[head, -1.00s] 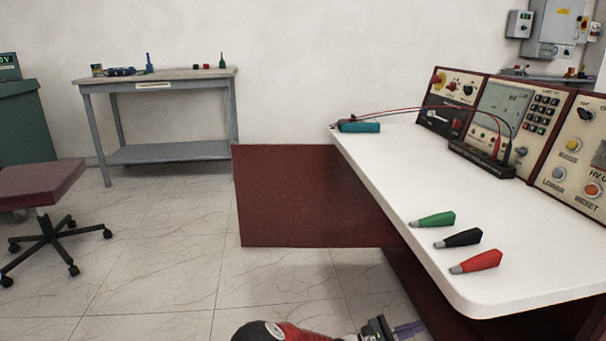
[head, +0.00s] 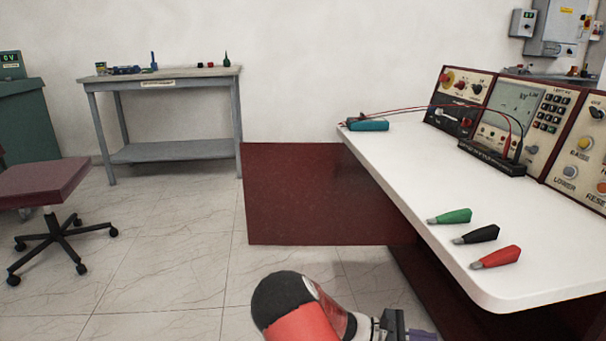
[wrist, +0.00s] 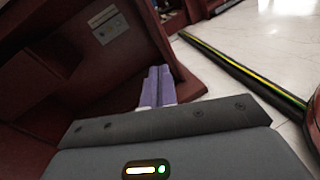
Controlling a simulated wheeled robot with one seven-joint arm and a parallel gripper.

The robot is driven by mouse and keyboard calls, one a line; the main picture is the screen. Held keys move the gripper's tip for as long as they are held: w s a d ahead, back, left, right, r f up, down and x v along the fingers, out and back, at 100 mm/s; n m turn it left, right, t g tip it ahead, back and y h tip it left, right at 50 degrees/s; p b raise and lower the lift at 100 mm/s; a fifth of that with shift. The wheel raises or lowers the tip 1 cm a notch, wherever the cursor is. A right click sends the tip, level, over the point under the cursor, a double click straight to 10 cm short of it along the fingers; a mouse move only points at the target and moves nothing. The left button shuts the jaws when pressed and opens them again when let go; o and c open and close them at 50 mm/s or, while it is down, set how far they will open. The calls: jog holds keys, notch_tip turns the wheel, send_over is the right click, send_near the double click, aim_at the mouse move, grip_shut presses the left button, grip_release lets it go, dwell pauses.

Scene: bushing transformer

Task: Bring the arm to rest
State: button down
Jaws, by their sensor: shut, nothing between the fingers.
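My gripper (head: 422,335) shows at the bottom edge of the head view, low in front of the white-topped desk and below its top. Only part of it is inside the frame there. In the wrist view its two purple fingers (wrist: 158,86) are together, shut with nothing between them. Behind them is the dark red side of the desk (wrist: 60,50). My red and black arm link shows at the bottom of the head view.
The white desk top (head: 420,180) holds green (head: 452,216), black (head: 478,234) and red (head: 498,257) clips near its front. Control panels stand along its right side. A grey table (head: 165,150) and a stool (head: 45,183) stand left. A yellow-green striped cable (wrist: 235,65) lies on the floor.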

jog(key=s+a+r+m+t+y, duration=0.4)
jog(key=s+a+r+m+y, duration=0.3)
jog(key=s+r, duration=0.4)
jog(key=s+a+r+m+t+y, duration=0.4)
jog(key=s+a+r+m+y, duration=0.2)
jog(key=s+r+y, duration=0.4)
notch_tip(320, 180, up, 2)
jog(key=shift+s+a+r+m, duration=0.2)
jog(key=shift+s+a+m, duration=0.2)
jog(key=shift+s+a, duration=0.3)
